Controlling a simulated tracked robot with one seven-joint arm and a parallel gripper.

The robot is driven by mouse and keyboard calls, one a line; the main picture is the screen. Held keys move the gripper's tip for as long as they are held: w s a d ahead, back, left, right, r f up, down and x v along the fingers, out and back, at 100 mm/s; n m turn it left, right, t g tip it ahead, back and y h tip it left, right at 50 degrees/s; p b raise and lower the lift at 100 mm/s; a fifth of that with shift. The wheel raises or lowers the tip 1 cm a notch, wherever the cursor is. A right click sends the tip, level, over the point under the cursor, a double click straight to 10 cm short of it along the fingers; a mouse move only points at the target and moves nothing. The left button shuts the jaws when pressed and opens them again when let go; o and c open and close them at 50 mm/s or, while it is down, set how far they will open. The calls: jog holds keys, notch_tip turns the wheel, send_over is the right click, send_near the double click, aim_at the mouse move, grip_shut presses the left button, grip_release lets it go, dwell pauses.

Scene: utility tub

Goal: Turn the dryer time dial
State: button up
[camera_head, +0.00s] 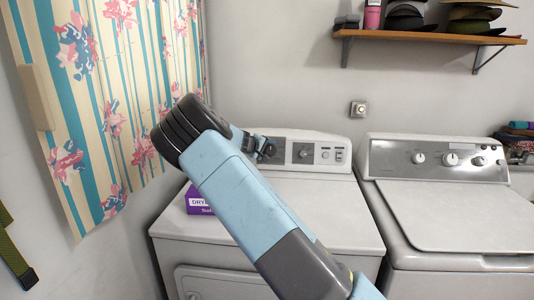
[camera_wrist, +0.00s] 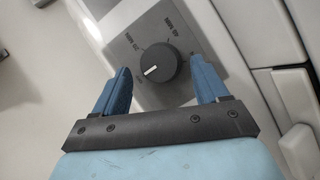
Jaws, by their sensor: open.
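The dryer time dial (camera_wrist: 160,62) is a round black knob with a white pointer line. It sits on a dark grey plate with "20 MIN" and "40 MIN" printed beside it. The pointer points to the lower left in the wrist view. My gripper (camera_wrist: 161,70) is open, with one blue finger on each side of the dial and a visible gap to it on both sides. How far the fingertips are from the plate is hard to tell. In the head view my gripper (camera_head: 268,149) is at the control panel of the dryer (camera_head: 330,210), and my arm hides part of this panel.
Another machine (camera_head: 450,205) with several knobs stands on the right. A purple box (camera_head: 203,200) sits on the dryer top behind my arm. A floral curtain (camera_head: 110,95) hangs at the left. A wooden shelf (camera_head: 430,37) with several items is above.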

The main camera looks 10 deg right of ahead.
jog(key=v, duration=1.2)
jog(key=shift+s+a, duration=0.2)
jog(key=shift+s, duration=0.1)
jog(key=shift+r, duration=0.15)
jog(key=s+d+r+m+g+y, duration=0.3)
jog(key=s+d+m+g+y, duration=0.15)
jog(key=s+d, duration=1.2)
jog(key=s+a+r+y, duration=0.1)
jog(key=s+a+r, duration=0.1)
jog(key=s, duration=1.1)
jog(key=s+a+r+m+t+y, duration=0.1)
jog(key=s+a+r+y, duration=0.1)
jog(key=s, duration=1)
jog(key=s+a+r+y, duration=0.1)
jog(key=s+a+r, duration=0.1)
jog(key=s, duration=1.1)
jog(key=shift+s+r+y, duration=0.35)
jog(key=shift+r, duration=0.2)
